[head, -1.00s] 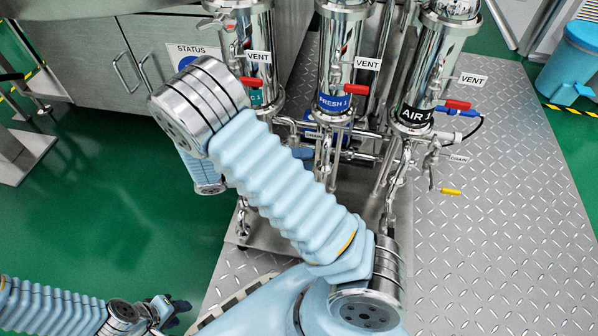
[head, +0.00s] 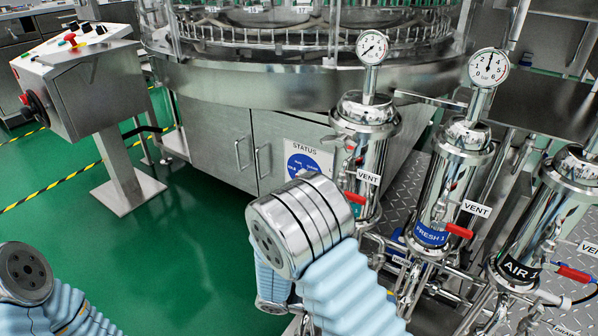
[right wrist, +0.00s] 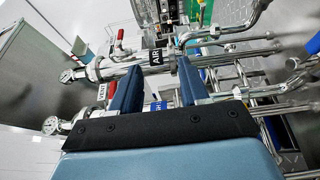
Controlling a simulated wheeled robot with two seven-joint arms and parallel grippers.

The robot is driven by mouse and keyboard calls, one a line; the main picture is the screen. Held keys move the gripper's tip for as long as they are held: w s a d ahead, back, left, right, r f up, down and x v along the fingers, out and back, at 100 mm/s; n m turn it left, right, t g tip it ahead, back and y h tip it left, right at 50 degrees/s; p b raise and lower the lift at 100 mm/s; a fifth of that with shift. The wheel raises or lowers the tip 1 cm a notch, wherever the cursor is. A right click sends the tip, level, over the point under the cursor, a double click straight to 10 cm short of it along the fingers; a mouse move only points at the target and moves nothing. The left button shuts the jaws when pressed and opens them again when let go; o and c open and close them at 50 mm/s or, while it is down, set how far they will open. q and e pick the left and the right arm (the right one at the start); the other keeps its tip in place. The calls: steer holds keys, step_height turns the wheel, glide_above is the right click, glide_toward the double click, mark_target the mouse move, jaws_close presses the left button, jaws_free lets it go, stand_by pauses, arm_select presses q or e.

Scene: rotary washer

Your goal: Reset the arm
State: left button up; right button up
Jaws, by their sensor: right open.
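My right arm (head: 303,225) rises from the bottom of the head view, its elbow bent in front of the steel cabinet; its gripper is hidden there. In the right wrist view my right gripper (right wrist: 158,84) is open, with two blue fingers apart and nothing between them. Beyond the fingers are steel pipes and a filter housing with an AIR label (right wrist: 156,56). I cannot tell whether the fingers touch any pipe. Part of my left arm (head: 40,290) shows at the lower left of the head view; its gripper is out of the picture.
Three steel filter housings stand at the right, including FRESH 1 (head: 432,234) and AIR 1 (head: 521,268), with red-handled valves and gauges (head: 489,67). The rotary washer (head: 250,85) fills the back. A control panel (head: 75,80) stands at the left. Green floor (head: 190,240) is clear between.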

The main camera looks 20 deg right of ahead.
steer(key=s+a+f+n+y+p, duration=0.2)
steer(key=s+a+f+y+p, duration=0.15)
steer(key=f+y, duration=0.4)
steer(key=s+a+f+n+y+p, duration=0.2)
steer(key=s+a+f+y+p, duration=0.15)
steer(key=f+y, duration=0.4)
steer(key=w+a+f+t+y+p, duration=0.2)
steer(key=w+a+t+y, duration=0.3)
steer(key=w+t, duration=0.3)
steer(key=shift+w+a+t+p, duration=0.2)
steer(key=shift+a+t+p, duration=0.3)
steer(key=shift+a+p, duration=0.35)
steer(key=shift+r, duration=0.1)
